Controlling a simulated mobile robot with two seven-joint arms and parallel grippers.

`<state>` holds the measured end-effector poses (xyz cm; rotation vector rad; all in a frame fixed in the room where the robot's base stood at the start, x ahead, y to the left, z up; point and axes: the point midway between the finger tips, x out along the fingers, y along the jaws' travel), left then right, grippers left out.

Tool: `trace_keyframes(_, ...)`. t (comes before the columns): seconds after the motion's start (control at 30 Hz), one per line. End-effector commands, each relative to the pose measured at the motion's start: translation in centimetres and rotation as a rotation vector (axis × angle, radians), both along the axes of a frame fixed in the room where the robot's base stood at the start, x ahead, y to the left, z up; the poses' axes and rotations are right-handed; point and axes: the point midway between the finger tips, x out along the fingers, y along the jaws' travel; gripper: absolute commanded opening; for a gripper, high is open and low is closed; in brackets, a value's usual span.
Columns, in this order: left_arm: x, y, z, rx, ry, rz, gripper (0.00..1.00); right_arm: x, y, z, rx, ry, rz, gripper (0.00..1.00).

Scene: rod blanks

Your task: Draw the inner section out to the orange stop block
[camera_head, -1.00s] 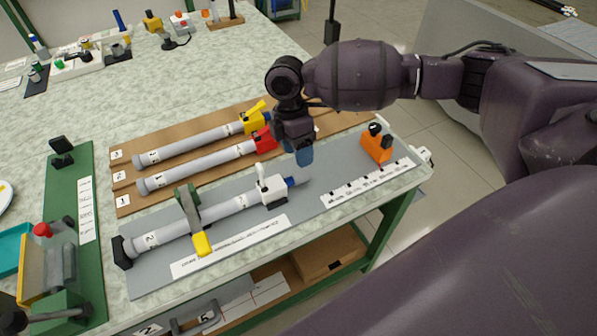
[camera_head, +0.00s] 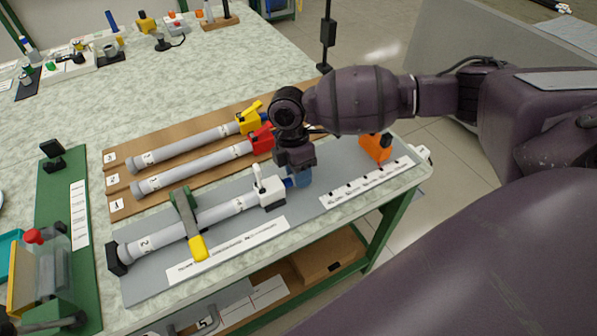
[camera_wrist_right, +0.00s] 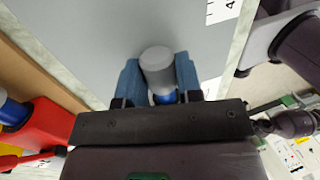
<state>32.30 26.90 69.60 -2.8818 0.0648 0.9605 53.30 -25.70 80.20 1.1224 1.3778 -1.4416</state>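The grey outer tube (camera_head: 220,211) lies in the fixture on the grey board, under a green clamp with a yellow handle (camera_head: 197,247). A white collar (camera_head: 271,191) with an upright lever sits at its right end. The inner section's blue-banded end (camera_head: 289,183) sticks out a little; its grey tip shows in the right wrist view (camera_wrist_right: 158,62). My right gripper (camera_head: 301,177) is down at this end, one blue finger on each side (camera_wrist_right: 160,75). Whether the fingers press on it is unclear. The orange stop block (camera_head: 376,147) stands apart to the right. My left gripper is out of view.
Two more tubes, with a red collar (camera_head: 261,137) and a yellow collar (camera_head: 250,118), lie on the brown rack behind. A marked white scale strip (camera_head: 366,183) runs along the board's front right. The board between gripper and stop block looks clear.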

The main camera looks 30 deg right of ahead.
Motion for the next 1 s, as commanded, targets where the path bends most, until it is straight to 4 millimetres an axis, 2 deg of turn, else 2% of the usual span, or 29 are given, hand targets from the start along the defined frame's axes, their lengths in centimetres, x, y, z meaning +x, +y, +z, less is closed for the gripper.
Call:
trace_keyframes(0.03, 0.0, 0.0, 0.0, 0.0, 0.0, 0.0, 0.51, 0.0, 0.0, 0.0, 0.0, 0.0, 0.0, 0.25)
trace_keyframes(0.2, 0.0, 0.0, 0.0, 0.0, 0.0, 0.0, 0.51, 0.0, 0.0, 0.0, 0.0, 0.0, 0.0, 0.0)
trace_keyframes(0.33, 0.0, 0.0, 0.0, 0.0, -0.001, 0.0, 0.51, 0.0, -0.1, 0.0, 0.0, 0.0, 0.0, 0.0)
trace_keyframes(0.43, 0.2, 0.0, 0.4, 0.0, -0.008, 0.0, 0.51, 0.0, -1.0, 0.1, -0.002, -0.001, -0.003, 0.0)
trace_keyframes(0.63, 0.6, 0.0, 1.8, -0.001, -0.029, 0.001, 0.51, -0.3, -6.4, 0.4, -0.003, -0.003, -0.008, 0.0)
trace_keyframes(0.8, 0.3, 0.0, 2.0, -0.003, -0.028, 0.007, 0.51, -0.6, -10.9, 0.2, -0.001, -0.001, -0.008, 0.0)
trace_keyframes(0.9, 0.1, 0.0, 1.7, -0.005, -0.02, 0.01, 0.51, -0.7, -12.6, 0.1, 0.0, 0.0, -0.005, 0.0)
trace_keyframes(1.0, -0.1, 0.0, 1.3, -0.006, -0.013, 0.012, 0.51, -0.8, -13.4, 0.1, 0.0, 0.0, -0.002, 0.0)
